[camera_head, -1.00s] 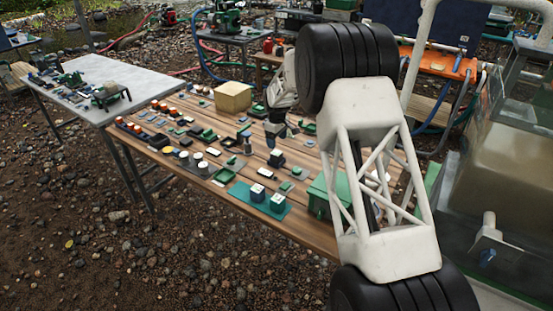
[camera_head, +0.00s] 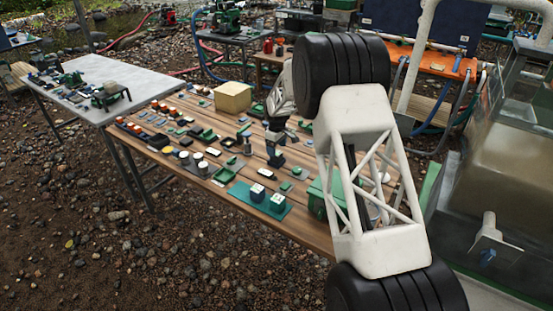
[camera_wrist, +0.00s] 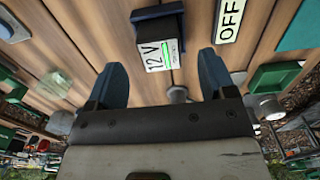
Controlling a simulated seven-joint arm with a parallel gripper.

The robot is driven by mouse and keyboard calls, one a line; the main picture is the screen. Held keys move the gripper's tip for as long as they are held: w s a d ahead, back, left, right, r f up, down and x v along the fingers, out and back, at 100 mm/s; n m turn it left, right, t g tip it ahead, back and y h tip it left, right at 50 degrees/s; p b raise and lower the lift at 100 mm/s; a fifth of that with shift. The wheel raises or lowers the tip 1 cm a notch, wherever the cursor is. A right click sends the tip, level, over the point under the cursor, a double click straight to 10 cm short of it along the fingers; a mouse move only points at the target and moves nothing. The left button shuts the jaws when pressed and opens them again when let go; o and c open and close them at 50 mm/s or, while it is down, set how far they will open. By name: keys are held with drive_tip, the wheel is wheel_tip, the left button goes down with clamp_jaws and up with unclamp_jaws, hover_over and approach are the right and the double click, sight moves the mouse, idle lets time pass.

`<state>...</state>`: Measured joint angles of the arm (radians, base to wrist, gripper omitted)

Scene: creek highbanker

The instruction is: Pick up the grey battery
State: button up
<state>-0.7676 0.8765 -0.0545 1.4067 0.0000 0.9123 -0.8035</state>
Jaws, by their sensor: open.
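A small battery with a white "12 V" label face (camera_wrist: 160,52) and a dark blue part behind it is in the wrist view, just ahead of and between my fingertips. In the head view a small dark block (camera_head: 275,160), apparently the same battery, stands on the wooden table directly below my gripper (camera_head: 276,140). My gripper's two blue fingers (camera_wrist: 162,66) are open, one on each side of the battery's near edge, with a gap on both sides. I see no contact. The battery's grey colour is hard to confirm.
The wooden table (camera_head: 225,212) is crowded with small parts. An "OFF" label (camera_wrist: 230,20) lies right of the battery in the wrist view.

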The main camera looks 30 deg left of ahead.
drive_tip(key=shift+f, duration=1.8)
drive_tip(key=shift+c, duration=0.2)
drive_tip(key=c, duration=1.2)
drive_tip(key=shift+o, duration=0.2)
drive_tip(key=shift+r, duration=0.1)
drive_tip(key=shift+r, duration=1.55)
drive_tip(key=shift+s+d+r, duration=0.15)
drive_tip(key=shift+s, duration=0.05)
drive_tip(key=s+d, duration=0.3)
drive_tip(key=s+d+r, duration=0.1)
drive_tip(key=s+d, duration=0.6)
drive_tip(key=s, duration=0.1)
drive_tip(key=shift+s+d+r, duration=0.1)
drive_tip(key=shift+d+r, duration=0.1)
drive_tip(key=shift+d, duration=0.05)
